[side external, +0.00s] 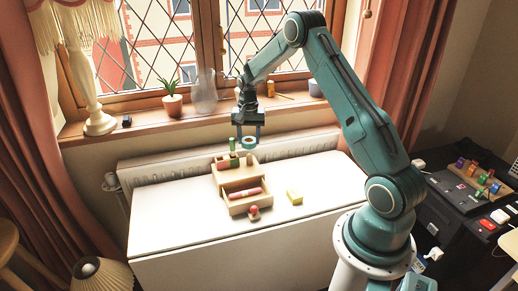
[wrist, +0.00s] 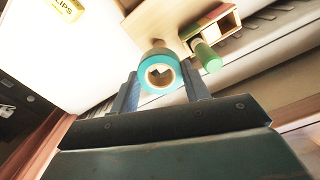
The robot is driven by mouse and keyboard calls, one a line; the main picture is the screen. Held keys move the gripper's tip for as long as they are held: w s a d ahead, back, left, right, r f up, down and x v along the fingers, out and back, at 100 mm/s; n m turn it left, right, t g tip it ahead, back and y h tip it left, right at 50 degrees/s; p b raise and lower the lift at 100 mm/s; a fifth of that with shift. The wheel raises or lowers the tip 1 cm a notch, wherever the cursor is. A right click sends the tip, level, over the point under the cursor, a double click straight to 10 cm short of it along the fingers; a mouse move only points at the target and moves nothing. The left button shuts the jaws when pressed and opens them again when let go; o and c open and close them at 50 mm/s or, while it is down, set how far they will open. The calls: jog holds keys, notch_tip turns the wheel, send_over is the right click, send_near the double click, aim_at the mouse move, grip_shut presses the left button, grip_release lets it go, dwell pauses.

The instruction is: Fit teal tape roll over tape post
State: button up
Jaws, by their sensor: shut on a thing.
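My gripper (side external: 248,140) is shut on the teal tape roll (wrist: 147,85), whose pale core and open hole show in the wrist view. The roll (side external: 248,144) hangs above the back right part of a wooden desk organiser (side external: 232,187), clear of it. A short brownish peg (side external: 249,158), which looks like the tape post, stands just below the roll. What seems to be the same peg (wrist: 158,43) shows partly behind the roll in the wrist view. A green upright cylinder (wrist: 208,58) stands close beside it; it also shows in the side view (side external: 233,145).
The organiser holds green and red items at the back and a pink-red roll (side external: 245,193) in front. A small red-topped object (side external: 253,212) stands before it. A yellow box (side external: 294,197) lies to the right. The white table (side external: 185,225) is otherwise clear. The window sill lies behind.

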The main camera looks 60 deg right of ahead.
aim_at(249, 155)
jog(key=shift+f, duration=1.35)
jog(key=shift+f, duration=1.9)
dwell(0.7)
jog(key=o, duration=1)
jog(key=shift+s, duration=0.1)
jog(key=shift+c, duration=0.2)
jog(key=shift+a, duration=0.1)
jog(key=shift+c, duration=0.5)
jog(key=shift+o, duration=0.8)
jog(key=shift+o, duration=0.2)
jog(key=shift+r, duration=3.5)
jog(key=shift+r, duration=0.1)
